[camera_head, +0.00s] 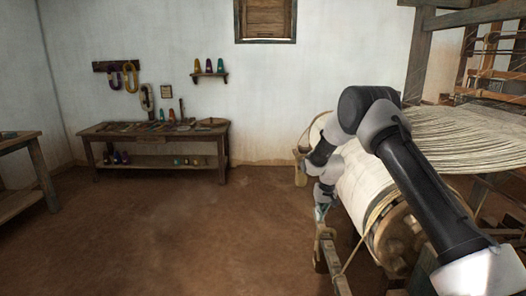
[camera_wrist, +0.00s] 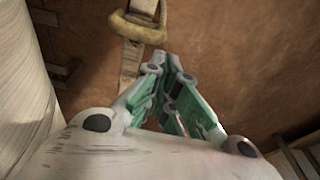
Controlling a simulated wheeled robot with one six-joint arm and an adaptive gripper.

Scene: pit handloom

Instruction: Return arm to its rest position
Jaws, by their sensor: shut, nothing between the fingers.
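My gripper (camera_head: 321,212) hangs low beside the left side of the large cloth roll (camera_head: 365,185) on the loom, just above a wooden rail. In the wrist view my gripper (camera_wrist: 171,62) has its green-and-grey fingers shut with nothing between them. My arm bends over the roll from the lower right, with its black links in front of the loom. The roll also shows at the left edge of the wrist view (camera_wrist: 22,85).
The wooden loom frame (camera_head: 415,60) and its sheet of threads (camera_head: 465,135) fill the right. A workbench (camera_head: 155,160) stands at the back wall. The earthen floor (camera_head: 190,235) is clear at centre left.

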